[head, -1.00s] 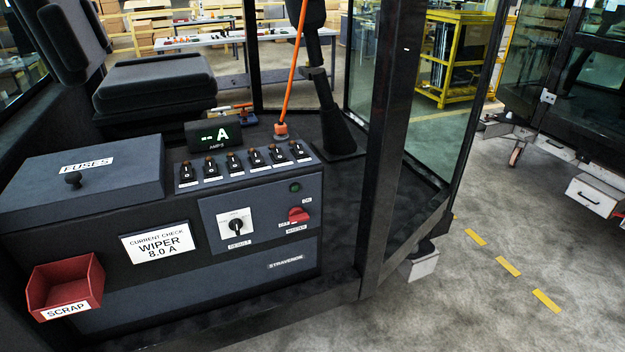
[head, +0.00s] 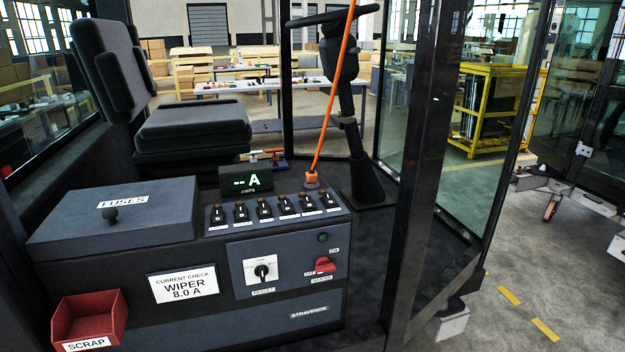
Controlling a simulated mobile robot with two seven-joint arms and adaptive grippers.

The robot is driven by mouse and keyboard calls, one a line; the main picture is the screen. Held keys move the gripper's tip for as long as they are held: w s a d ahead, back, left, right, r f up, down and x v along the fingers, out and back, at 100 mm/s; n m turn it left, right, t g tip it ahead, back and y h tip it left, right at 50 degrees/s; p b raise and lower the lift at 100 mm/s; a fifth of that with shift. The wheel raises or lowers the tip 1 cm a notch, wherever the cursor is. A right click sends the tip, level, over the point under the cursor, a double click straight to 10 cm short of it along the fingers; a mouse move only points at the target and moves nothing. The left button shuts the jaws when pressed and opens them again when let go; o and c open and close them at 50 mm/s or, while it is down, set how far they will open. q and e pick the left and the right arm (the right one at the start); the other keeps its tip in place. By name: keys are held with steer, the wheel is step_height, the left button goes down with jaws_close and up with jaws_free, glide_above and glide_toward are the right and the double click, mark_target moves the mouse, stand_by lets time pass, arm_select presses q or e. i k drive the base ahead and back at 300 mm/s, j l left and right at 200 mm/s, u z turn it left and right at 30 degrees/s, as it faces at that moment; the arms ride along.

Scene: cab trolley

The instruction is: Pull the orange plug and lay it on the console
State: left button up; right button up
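The orange plug (head: 311,179) stands upright at the back right of the console (head: 215,228), behind the row of switches. An orange cable (head: 334,100) rises from it, leaning to the right, past the steering column and out of the top of the view. The plug looks seated at the console's back edge; its socket is hidden. The console's sloped top carries several black switches (head: 263,209). Neither of my grippers shows in the head view.
A fuses box (head: 75,220) with a knobbed lid fills the console's left. An amps display (head: 233,183) stands behind the switches. A red scrap bin (head: 88,325) hangs at front left. A dark cab post (head: 420,150) rises right of the console. The seat (head: 195,125) and steering column (head: 358,140) are behind.

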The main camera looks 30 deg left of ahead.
mark_target(311, 177)
steer(key=u, duration=1.05)
steer(key=i+l+u, duration=0.1)
steer(key=u, duration=0.4)
steer(key=l+u, duration=0.25)
steer(key=u, duration=0.25)
steer(key=i+l+u, duration=0.1)
steer(key=l+u, duration=0.15)
steer(key=u, duration=0.25)
steer(key=l+u, duration=0.25)
steer(key=u, duration=0.2)
steer(key=k+l+u, duration=0.2)
steer(key=l, duration=0.3)
steer(key=l+u, duration=0.2)
steer(key=l, duration=0.3)
steer(key=k+l+u, duration=0.2)
steer(key=l, duration=0.2)
steer(key=k+l+u, duration=0.2)
steer(key=l, duration=0.25)
steer(key=k+l+u, duration=0.2)
steer(key=k+l, duration=0.1)
steer(key=l, duration=0.1)
